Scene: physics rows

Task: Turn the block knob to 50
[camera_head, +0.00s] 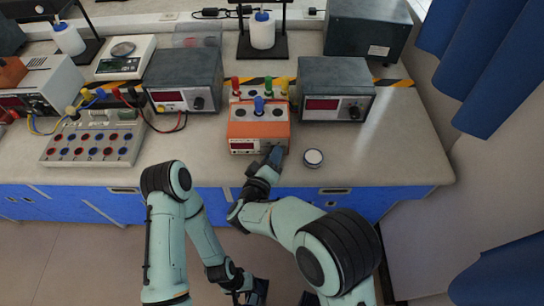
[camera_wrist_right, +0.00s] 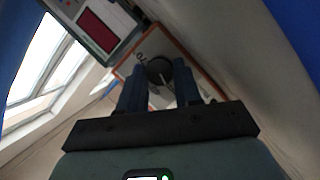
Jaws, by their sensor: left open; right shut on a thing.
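The orange block (camera_head: 243,128) stands on the bench near its front edge, with a small red display (camera_head: 243,146) on its front face. My right gripper (camera_head: 275,154) is at the right part of that front face and hides the knob there in the head view. In the right wrist view the round dark knob (camera_wrist_right: 158,70), with a light pointer line, sits between the two fingers of the right gripper (camera_wrist_right: 160,88), which is shut on it. The scale around the knob is mostly hidden, and I cannot read the setting. My left gripper (camera_head: 254,290) is open and empty, low in front of the bench.
A small round white-rimmed dish (camera_head: 313,158) lies just right of the right gripper. Grey meter boxes stand at the left (camera_head: 183,80) and right (camera_head: 336,88) of the block. A terminal board (camera_head: 92,143) with cables lies farther left. The bench's right front is clear.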

